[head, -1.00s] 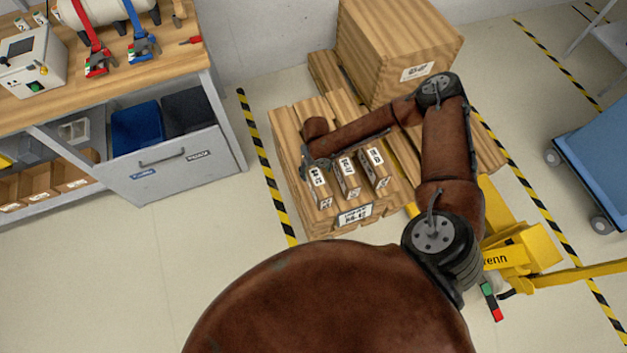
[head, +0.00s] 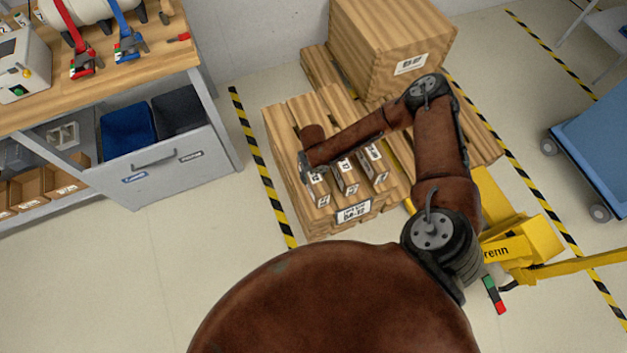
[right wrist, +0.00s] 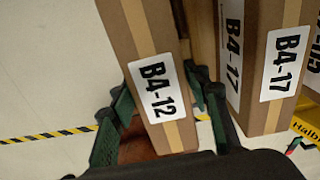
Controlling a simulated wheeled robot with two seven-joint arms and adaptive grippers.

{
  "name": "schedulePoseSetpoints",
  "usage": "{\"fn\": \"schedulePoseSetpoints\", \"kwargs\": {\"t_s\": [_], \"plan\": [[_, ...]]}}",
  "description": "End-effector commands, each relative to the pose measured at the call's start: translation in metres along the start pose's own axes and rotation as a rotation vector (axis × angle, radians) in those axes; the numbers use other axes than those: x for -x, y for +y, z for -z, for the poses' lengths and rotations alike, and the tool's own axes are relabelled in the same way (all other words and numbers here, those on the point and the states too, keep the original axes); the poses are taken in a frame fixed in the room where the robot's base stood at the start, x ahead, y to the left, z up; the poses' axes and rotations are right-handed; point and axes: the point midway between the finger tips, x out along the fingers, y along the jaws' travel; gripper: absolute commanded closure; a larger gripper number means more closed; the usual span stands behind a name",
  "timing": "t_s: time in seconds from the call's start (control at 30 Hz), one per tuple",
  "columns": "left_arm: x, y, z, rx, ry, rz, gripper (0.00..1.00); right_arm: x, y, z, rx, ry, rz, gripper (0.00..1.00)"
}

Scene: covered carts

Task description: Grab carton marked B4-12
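The carton marked B4-12 (right wrist: 150,45) is a narrow brown box with a tan tape strip and a white label. In the head view it is the leftmost of three small cartons (head: 322,194), partly hidden under my right gripper (head: 308,168). In the right wrist view my right gripper (right wrist: 160,88) is open, with one dark green finger on each side of this carton. The fingertips are very close to its sides; I cannot tell if they touch. My left gripper is not in view.
A carton marked B4-17 (right wrist: 283,100) stands close to the right of the right finger. The cartons rest on a slatted wooden stack (head: 285,190). A large wooden crate (head: 385,45) stands behind, and a yellow pallet truck (head: 520,235) is at right.

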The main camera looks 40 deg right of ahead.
Motion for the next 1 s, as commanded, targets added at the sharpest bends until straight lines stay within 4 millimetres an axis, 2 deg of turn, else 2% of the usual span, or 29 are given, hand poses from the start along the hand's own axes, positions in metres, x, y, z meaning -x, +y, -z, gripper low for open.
{"fn": "schedulePoseSetpoints", "kwargs": {"t_s": [0.07, 0.6, 1.0], "plan": [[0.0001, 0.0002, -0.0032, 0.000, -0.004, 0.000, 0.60, 0.0001, 0.0002, -0.0001, 0.000, 0.000, 0.000, 0.63], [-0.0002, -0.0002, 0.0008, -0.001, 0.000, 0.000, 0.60, 0.0000, 0.0000, 0.0000, 0.000, 0.000, 0.000, 1.00], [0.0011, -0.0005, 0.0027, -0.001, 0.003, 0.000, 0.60, 0.0041, 0.0004, -0.0015, 0.000, -0.003, -0.001, 1.00]]}}
